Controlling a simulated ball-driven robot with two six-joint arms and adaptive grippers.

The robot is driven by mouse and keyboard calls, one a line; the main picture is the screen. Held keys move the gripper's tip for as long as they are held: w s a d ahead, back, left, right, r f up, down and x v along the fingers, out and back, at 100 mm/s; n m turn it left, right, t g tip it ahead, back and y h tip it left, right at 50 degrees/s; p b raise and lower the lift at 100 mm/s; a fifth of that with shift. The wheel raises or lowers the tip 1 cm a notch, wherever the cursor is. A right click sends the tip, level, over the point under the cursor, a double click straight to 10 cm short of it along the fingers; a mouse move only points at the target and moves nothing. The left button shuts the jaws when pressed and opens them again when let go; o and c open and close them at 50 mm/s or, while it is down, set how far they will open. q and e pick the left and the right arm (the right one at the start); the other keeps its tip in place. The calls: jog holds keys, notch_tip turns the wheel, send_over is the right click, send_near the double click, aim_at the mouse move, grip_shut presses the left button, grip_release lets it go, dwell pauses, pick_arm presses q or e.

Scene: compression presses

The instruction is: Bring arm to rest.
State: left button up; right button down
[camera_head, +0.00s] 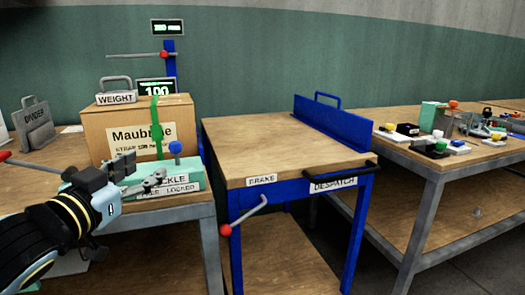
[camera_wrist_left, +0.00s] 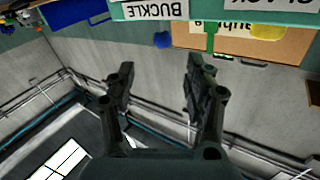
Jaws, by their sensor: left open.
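My left arm comes in from the left in the head view. Its gripper (camera_head: 143,176) is in front of the cardboard box (camera_head: 122,133) and the green buckle base (camera_head: 190,190). In the left wrist view the two fingers of the left gripper (camera_wrist_left: 160,95) stand apart with nothing between them. The box carries a "Maubrane"-like label, partly hidden, and a green strap (camera_head: 155,120). It also shows upside down at the top of the left wrist view (camera_wrist_left: 285,45). My right gripper is not in view.
A grey weight (camera_head: 116,98) sits on the box. A blue-framed despatch cart (camera_head: 270,145) stands at the centre, with a red-knobbed brake lever (camera_head: 226,230). A bench (camera_head: 440,170) with several small parts is at right. A grey divider (camera_head: 35,122) stands at far left.

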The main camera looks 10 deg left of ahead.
pick_arm(q)
jog(key=s+f+n+g+y, duration=0.3)
jog(key=s+f+g, duration=0.5)
jog(key=s+f, duration=0.45)
jog(key=s+d+f+m+g+h, duration=0.1)
jog(key=s+d+f+g, duration=0.1)
jog(key=s+g, duration=0.35)
jog(key=s+d+f+g+h, duration=0.1)
jog(key=s+d+f+g, duration=0.15)
jog(key=s, duration=0.65)
jog(key=s+a+f, duration=0.1)
jog(key=s+f, duration=0.1)
jog(key=f, duration=1.1)
jog(key=s+a+f, duration=0.1)
jog(key=s+f, duration=0.1)
jog(key=f, duration=1)
jog(key=s+f, duration=0.7)
jog(key=s, duration=0.2)
jog(key=s+a+f+g+p, duration=0.1)
jog(key=s+f, duration=0.6)
jog(key=s, duration=0.2)
jog(key=shift+s+g, duration=0.3)
jog(key=shift+a+f+y, duration=0.1)
jog(key=shift+y, duration=0.2)
